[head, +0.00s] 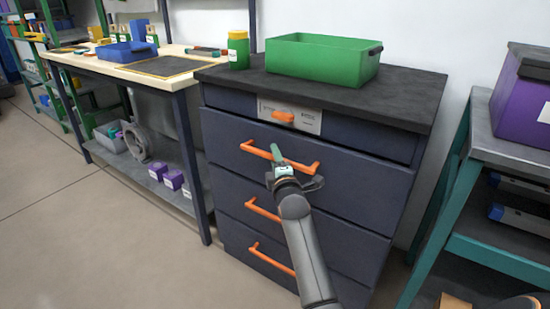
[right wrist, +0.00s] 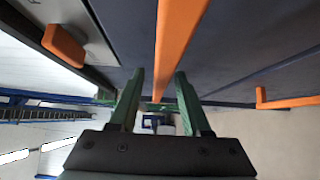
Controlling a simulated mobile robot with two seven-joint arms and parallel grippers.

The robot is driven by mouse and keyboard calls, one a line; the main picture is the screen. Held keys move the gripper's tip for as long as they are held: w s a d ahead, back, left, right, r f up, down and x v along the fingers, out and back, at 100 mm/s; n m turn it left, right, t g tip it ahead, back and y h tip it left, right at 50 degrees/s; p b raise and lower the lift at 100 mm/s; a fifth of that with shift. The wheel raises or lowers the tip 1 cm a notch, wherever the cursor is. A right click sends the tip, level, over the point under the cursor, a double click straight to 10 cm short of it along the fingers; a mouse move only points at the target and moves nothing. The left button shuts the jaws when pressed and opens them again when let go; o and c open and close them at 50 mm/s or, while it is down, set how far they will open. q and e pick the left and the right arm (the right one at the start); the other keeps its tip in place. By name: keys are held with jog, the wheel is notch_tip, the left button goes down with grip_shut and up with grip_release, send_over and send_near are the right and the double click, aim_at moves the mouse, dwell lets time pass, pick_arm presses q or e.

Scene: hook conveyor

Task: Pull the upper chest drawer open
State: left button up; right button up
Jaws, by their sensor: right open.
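The dark blue chest (head: 350,215) has stacked drawers. Its top panel (head: 380,139) carries a white label plate and a small orange knob (head: 283,117). The drawer front below (head: 225,135) has a long orange bar handle (head: 247,149). My right gripper (head: 279,158) is at the middle of this bar, with green fingers. In the right wrist view the gripper (right wrist: 160,75) is open, its fingers on either side of the bar (right wrist: 177,35). I cannot tell whether they touch it. The drawer front looks shut or nearly so. My left gripper is not in view.
A green bin (head: 320,62) and a green jar (head: 238,50) stand on the chest top. Two lower handles (head: 264,212) show below. A workbench (head: 150,72) stands left, and a teal-framed rack (head: 455,190) with a purple bin (head: 517,105) stands close on the right.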

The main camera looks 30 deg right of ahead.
grip_shut()
dwell(0.3)
dwell(1.1)
